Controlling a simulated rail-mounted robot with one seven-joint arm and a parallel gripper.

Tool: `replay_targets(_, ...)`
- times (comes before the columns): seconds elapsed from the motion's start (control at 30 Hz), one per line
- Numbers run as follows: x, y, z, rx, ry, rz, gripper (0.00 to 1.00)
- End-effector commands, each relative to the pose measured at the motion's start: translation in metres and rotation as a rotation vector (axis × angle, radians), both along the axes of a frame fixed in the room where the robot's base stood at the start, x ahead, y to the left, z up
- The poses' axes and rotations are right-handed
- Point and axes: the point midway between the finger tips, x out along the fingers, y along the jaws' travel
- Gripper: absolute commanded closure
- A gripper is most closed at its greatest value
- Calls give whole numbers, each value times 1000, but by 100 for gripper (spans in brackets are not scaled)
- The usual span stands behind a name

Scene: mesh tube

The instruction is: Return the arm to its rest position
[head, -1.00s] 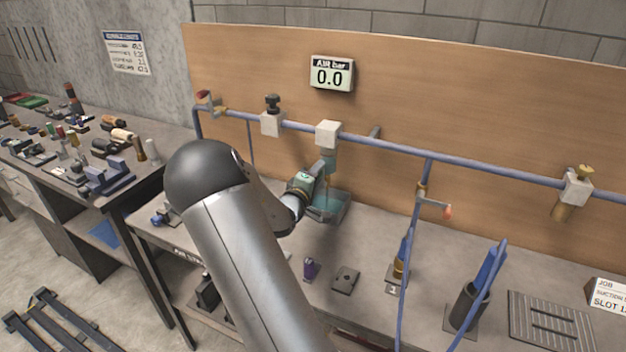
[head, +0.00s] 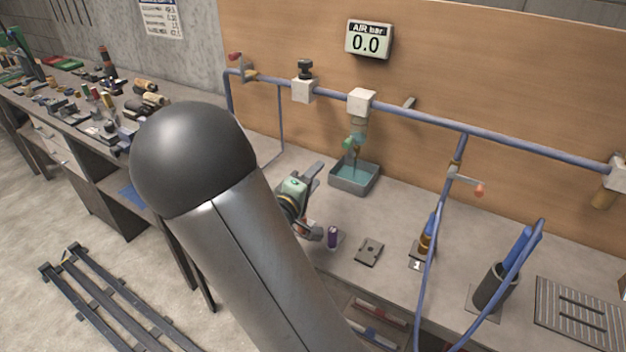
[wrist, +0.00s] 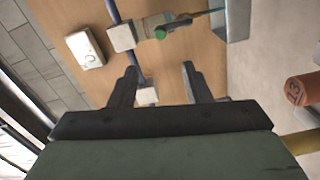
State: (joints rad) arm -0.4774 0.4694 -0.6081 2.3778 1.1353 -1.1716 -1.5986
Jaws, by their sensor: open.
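My gripper (head: 314,200) is over the bench, left of the tray of liquid and behind my arm in the head view. In the wrist view my gripper (wrist: 160,82) shows two dark fingers spread apart with nothing between them. The fingers point toward the wooden board and the blue pipe. My large grey arm link covers part of the bench in the head view and partly hides the wrist.
A grey tray with liquid (head: 342,184) sits under a filter bowl (head: 356,135) on the blue pipe (head: 420,122). The gauge (head: 368,40) reads 0.0. Blue hoses hang at right.

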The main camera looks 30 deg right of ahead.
Motion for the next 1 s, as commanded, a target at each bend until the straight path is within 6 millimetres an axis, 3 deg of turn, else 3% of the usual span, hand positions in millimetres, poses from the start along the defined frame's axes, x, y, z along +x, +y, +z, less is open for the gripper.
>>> replay_targets(0.57,-1,2,0,3,-1,2,56)
replay_targets(0.7,8,9,-11,137,-35,67,56)
replay_targets(0.77,16,21,-21,278,-67,131,56)
replay_targets(0.87,28,60,-39,605,-114,264,56)
replay_targets(1.0,16,137,-47,1080,-80,390,56)
